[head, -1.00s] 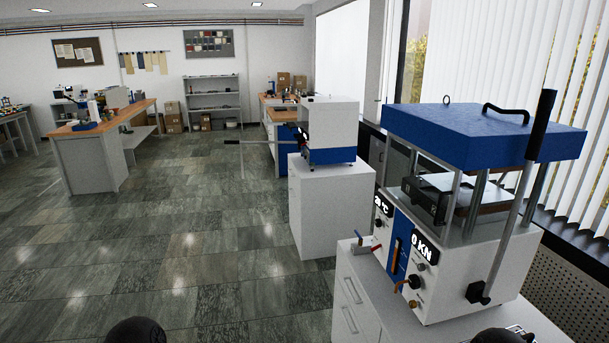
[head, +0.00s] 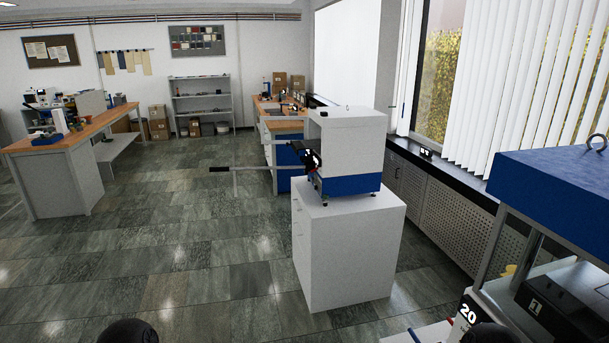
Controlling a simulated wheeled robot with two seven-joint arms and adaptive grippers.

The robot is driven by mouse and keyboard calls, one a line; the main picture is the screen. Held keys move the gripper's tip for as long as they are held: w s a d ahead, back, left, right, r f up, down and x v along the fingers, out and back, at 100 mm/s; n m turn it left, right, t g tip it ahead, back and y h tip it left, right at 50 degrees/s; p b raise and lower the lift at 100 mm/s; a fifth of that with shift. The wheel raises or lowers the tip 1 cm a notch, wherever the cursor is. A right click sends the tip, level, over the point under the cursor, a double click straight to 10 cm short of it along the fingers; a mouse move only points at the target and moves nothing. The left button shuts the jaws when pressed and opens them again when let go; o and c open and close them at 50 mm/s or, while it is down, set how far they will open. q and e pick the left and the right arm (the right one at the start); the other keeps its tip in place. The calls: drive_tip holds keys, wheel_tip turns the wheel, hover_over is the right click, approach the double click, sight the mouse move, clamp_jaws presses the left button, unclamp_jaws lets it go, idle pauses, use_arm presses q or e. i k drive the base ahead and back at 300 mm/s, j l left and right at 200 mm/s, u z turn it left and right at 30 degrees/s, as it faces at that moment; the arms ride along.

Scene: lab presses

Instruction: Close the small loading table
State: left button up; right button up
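A small white press with a blue base (head: 345,150) stands on a white cabinet (head: 348,245) right of the middle. Thin grey bars with a black handle end (head: 220,169) stick out from its left side, over the floor. Dark parts (head: 312,158) sit where the bars meet the machine. I cannot make out the loading table's surface or tell for certain how far out it is. Neither of my grippers is in view; only dark rounded parts of my arms show at the bottom edge.
A larger blue-topped press (head: 560,190) stands close at the right edge, cut off by the frame. A wooden-topped bench (head: 75,135) is at the left and another workbench (head: 283,125) is behind the small press. The tiled floor (head: 150,250) ahead and left is clear.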

sight(302, 145)
drive_tip(key=i+j, duration=0.15)
drive_tip(key=i, duration=0.4)
drive_tip(key=i+j, duration=0.2)
drive_tip(key=i, duration=0.3)
drive_tip(key=i+j, duration=0.15)
drive_tip(key=i, duration=0.4)
